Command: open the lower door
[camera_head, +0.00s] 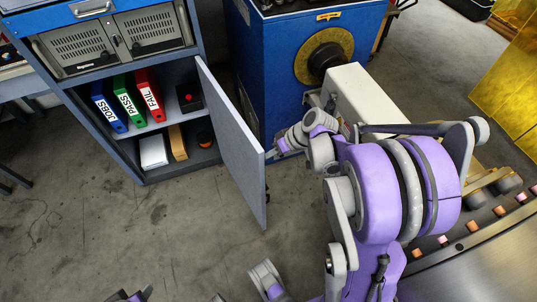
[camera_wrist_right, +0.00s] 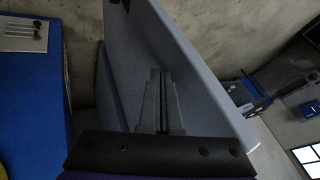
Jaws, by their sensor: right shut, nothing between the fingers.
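The lower door (camera_head: 232,140) is a grey panel hinged at the right side of the cabinet. It stands swung well out from the opening, with the shelves behind it exposed. My right gripper (camera_head: 272,153) is at the door's free upper corner, on its right side; it is small here and partly hidden by the arm. In the right wrist view my right gripper (camera_wrist_right: 160,75) is shut and empty, with its fingers in front of the grey door panel (camera_wrist_right: 195,80). I cannot tell whether they touch it. My left gripper is not in view.
The cabinet (camera_head: 75,95) holds binders (camera_head: 128,100) and small items on its shelves. A blue machine (camera_head: 262,75) with a yellow ring stands right of the door, close to my right arm. The floor (camera_head: 190,225) left of and below the door is clear.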

